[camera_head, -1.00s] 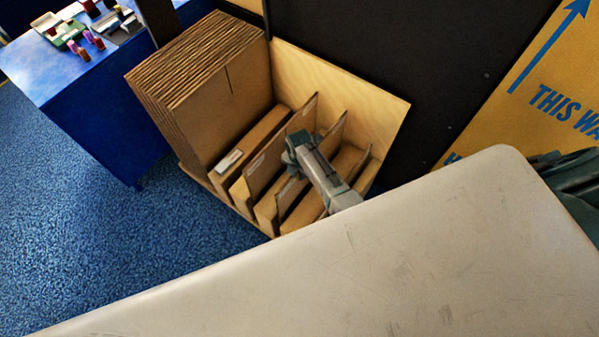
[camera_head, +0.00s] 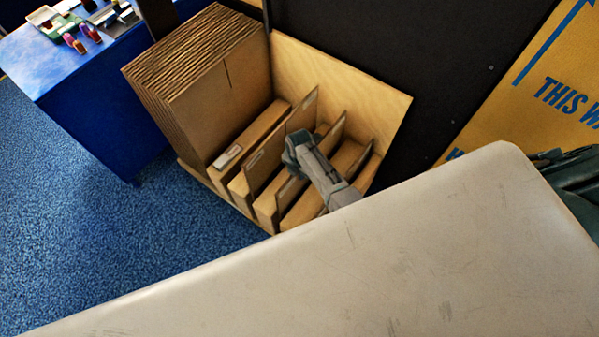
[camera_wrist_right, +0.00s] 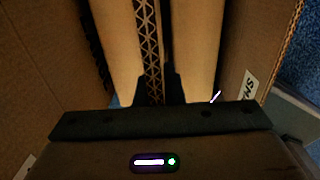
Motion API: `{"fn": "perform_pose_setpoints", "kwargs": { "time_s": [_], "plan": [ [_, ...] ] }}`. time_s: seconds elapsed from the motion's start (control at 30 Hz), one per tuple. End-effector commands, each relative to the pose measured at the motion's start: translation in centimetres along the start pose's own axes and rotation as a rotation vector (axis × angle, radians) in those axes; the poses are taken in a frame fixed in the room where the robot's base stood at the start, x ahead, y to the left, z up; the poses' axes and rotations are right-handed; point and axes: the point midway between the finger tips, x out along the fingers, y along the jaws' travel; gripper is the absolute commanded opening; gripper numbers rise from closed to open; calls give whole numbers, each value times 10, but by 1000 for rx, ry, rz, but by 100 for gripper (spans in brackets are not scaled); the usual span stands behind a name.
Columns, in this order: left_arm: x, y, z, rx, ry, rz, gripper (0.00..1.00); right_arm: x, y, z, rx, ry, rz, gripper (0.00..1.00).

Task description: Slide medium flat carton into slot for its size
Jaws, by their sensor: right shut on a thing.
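The slotted wooden rack (camera_head: 385,110) stands on the floor beyond the grey surface, with upright dividers and slots between them. My right gripper (camera_head: 294,148) is over the middle slots. The carton stands on edge between brown panels on both sides. How deep it sits, and which slot it is over, I cannot tell. A white label (camera_wrist_right: 248,84) starting "SM" is on the right panel. My left gripper is not in view.
A stack of upright flat cartons (camera_head: 225,85) fills the rack's left part. A blue table (camera_head: 95,100) with small items stands at the left. A pale grey surface (camera_head: 400,250) fills the foreground. A yellow panel with blue print (camera_head: 550,70) is at the right.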

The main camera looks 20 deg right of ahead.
Motion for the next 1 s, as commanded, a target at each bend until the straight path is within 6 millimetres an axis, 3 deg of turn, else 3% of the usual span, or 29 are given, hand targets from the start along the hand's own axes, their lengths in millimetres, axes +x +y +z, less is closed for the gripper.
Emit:
{"fn": "perform_pose_setpoints", "kwargs": {
  "time_s": [0.2, 0.3, 0.37, 0.73, 1.0],
  "plan": [
    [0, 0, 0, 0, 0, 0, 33, 0, 0, 0, 0, -1, 1, 0],
    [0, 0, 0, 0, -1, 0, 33, 0, 0, 0, 0, -1, 1, 24],
    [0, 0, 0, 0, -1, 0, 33, 0, 0, 0, 0, -1, 1, 33],
    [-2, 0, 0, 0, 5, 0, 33, -6, 0, 0, 0, -1, 2, 33],
    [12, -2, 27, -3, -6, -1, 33, -54, 0, 0, 0, -2, 3, 33]
  ]
}}
